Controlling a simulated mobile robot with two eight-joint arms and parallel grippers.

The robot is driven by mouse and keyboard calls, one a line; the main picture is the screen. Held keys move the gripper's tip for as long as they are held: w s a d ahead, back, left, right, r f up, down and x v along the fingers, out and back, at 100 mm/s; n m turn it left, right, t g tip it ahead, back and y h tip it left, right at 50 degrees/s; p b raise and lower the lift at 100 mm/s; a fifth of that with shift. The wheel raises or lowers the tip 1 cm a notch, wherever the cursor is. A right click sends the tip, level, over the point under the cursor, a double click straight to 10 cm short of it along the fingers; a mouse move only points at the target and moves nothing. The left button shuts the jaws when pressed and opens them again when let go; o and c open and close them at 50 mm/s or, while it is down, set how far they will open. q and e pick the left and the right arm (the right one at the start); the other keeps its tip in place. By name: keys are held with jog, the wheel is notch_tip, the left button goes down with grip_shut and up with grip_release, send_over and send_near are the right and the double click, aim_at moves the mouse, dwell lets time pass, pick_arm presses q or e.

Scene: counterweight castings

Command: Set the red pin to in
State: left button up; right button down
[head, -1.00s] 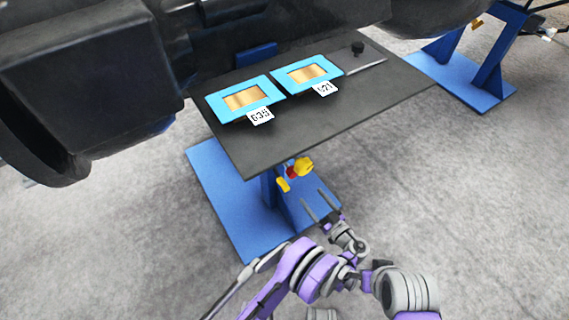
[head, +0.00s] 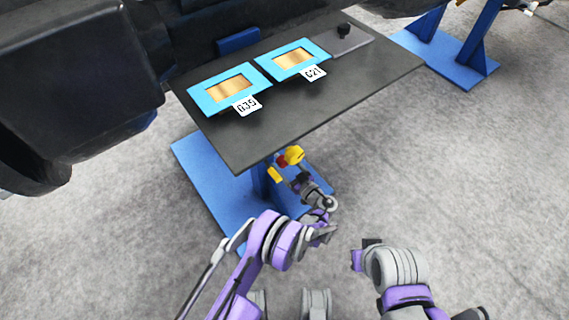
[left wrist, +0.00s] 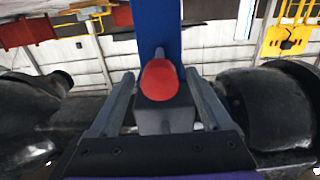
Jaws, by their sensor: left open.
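The red pin (left wrist: 160,80) has a round red head facing the camera in the left wrist view, in front of a dark block on a blue post. In the head view a small bit of red (head: 282,161) shows below the table edge, beside yellow parts. My left gripper (left wrist: 160,73) is open, with one finger on each side of the red head; I cannot tell whether they touch it. In the head view my left gripper (head: 287,174) reaches under the table's front edge, its fingers partly hidden. My right arm is at lower right; its fingers do not show.
A dark table (head: 330,105) overhangs the pin on a blue stand (head: 205,190). On it lie two blue-framed plates (head: 200,97) with labels and a grey plate with a black knob (head: 343,30). Large black castings (head: 85,80) fill the left.

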pick_arm(q)
jog(key=shift+w+a, duration=0.1)
jog(key=shift+w, duration=0.05)
grip_shut()
dwell(0.4)
